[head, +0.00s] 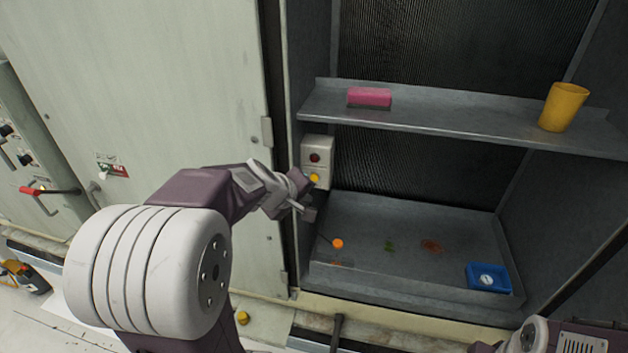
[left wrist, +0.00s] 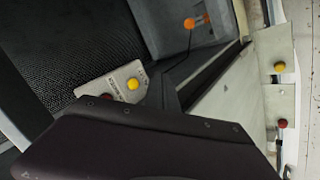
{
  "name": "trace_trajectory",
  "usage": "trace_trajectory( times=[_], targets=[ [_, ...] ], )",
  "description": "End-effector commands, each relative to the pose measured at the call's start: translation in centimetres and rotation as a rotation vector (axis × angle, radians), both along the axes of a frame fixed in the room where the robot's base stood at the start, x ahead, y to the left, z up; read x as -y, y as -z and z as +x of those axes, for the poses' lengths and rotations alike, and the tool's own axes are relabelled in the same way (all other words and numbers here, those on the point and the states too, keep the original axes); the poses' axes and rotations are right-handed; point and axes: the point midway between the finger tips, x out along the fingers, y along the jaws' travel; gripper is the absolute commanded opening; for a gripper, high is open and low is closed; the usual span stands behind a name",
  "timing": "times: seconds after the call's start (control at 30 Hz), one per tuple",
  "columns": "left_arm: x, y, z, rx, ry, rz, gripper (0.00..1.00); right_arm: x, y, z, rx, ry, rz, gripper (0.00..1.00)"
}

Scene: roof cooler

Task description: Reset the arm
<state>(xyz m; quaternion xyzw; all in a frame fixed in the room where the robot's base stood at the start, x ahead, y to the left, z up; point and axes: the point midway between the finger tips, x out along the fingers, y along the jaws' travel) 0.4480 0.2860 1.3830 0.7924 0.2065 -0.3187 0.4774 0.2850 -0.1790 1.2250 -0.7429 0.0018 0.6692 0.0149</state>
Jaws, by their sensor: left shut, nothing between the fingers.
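My left arm reaches in from the lower left in the head view. Its gripper (head: 308,212) is shut and empty, in front of the left edge of the open cabinet. It is just below a pale switch box (head: 325,152) with a dark red button and a yellow button (head: 314,178). I cannot tell whether it touches the box. In the left wrist view the gripper's dark body fills the bottom, and the yellow button (left wrist: 133,84) shows beyond it. Only part of my right arm shows at the lower right of the head view; its gripper is out of view.
The cabinet shelf (head: 450,125) holds a pink block (head: 369,97) and a yellow cup (head: 564,107). The tray floor (head: 380,265) below has an orange knob (head: 338,244), stains and a blue container (head: 505,282). A closed pale door (head: 150,90) stands at left.

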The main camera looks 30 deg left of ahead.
Motion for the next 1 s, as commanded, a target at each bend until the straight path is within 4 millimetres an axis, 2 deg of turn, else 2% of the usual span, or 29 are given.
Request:
trace_trajectory(
  times=[0.37,0.47,0.53,0.63,0.7,0.8,0.9,0.97,1.0],
  targets=[
    [0.0,0.0,0.0,0.000,0.000,0.000,0.00,0.0,0.0,0.0,0.000,0.000,0.000,0.45],
    [0.9,1.8,0.2,-0.002,0.023,-0.001,0.00,0.0,1.7,0.0,0.000,0.000,0.000,0.45],
    [3.0,5.5,0.6,-0.013,0.077,-0.005,0.00,0.0,4.9,0.0,0.001,0.000,0.000,0.45],
    [7.5,13.7,-0.6,-0.100,0.225,0.020,0.00,0.0,10.1,0.0,-0.001,0.000,0.000,0.45],
    [10.2,19.4,-2.7,-0.187,0.364,0.073,0.00,0.0,13.0,0.0,-0.001,0.000,0.000,0.45],
    [12.7,26.6,-6.8,-0.323,0.575,0.174,0.00,0.0,16.4,0.0,-0.001,0.000,0.000,0.45],
    [13.3,31.6,-11.1,-0.453,0.774,0.280,0.00,0.0,18.3,0.0,0.000,0.000,0.000,0.45],
    [12.9,33.2,-13.5,-0.523,0.873,0.339,0.00,0.0,18.5,0.0,0.000,0.000,0.000,0.45],
    [12.2,33.3,-14.7,-0.564,0.922,0.374,0.00,0.0,18.0,0.0,0.000,0.000,0.000,0.45]
  ],
)
